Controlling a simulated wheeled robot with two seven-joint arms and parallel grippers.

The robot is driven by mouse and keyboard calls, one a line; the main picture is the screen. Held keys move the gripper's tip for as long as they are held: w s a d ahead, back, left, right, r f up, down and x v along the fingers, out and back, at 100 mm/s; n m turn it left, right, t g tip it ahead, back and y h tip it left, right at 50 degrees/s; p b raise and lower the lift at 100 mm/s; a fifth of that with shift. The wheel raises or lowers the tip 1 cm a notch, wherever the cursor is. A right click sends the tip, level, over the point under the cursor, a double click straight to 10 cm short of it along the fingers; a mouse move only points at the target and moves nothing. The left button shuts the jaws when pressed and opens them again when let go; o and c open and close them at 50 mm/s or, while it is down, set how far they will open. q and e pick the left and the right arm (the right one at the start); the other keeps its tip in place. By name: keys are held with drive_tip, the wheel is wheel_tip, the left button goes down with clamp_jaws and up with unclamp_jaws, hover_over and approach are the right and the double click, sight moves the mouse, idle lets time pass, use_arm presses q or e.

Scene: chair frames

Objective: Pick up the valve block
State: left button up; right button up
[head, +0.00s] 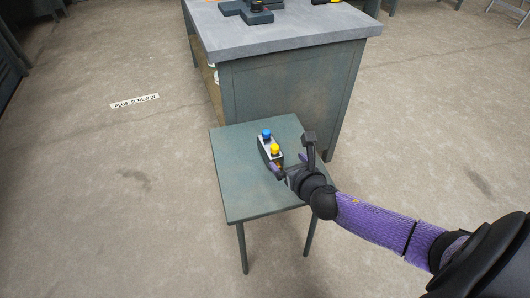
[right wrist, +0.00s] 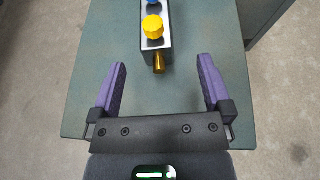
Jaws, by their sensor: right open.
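The valve block (head: 264,150) is a small dark block with a light top, a blue knob and a yellow knob. It rests on the green stool (head: 238,182), near the middle of its top. In the right wrist view the valve block (right wrist: 155,44) lies ahead of the fingers, with a brass fitting on its near end. My right gripper (head: 290,165) is at the near end of the block. In the right wrist view my right gripper (right wrist: 160,85) is open, its purple fingers spread wide with nothing between them. My left gripper is not in view.
A workbench (head: 290,95) with a grey top stands just behind the stool, with a dark tool (head: 250,12) on it. A floor label (head: 134,101) lies at left. The floor left of the stool is clear.

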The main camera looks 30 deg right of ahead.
sight(276, 156)
drive_tip(key=b+x, duration=0.2)
drive_tip(key=x, duration=0.1)
drive_tip(key=f+b+x, duration=0.1)
drive_tip(key=b+x, duration=0.2)
drive_tip(key=a+b+x, duration=0.1)
drive_tip(key=b+x, duration=0.1)
drive_tip(key=x, duration=0.2)
drive_tip(key=shift+s+f, duration=0.15)
drive_tip(key=shift+f, duration=0.2)
drive_tip(key=shift+d+r, duration=0.1)
drive_tip(key=shift+r, duration=0.2)
drive_tip(key=shift+c, duration=0.4)
drive_tip(key=c, duration=1)
drive_tip(key=shift+c, duration=1.1)
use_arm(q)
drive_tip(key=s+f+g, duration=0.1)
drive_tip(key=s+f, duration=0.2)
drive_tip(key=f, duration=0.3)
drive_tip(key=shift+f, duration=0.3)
use_arm(e)
clamp_jaws()
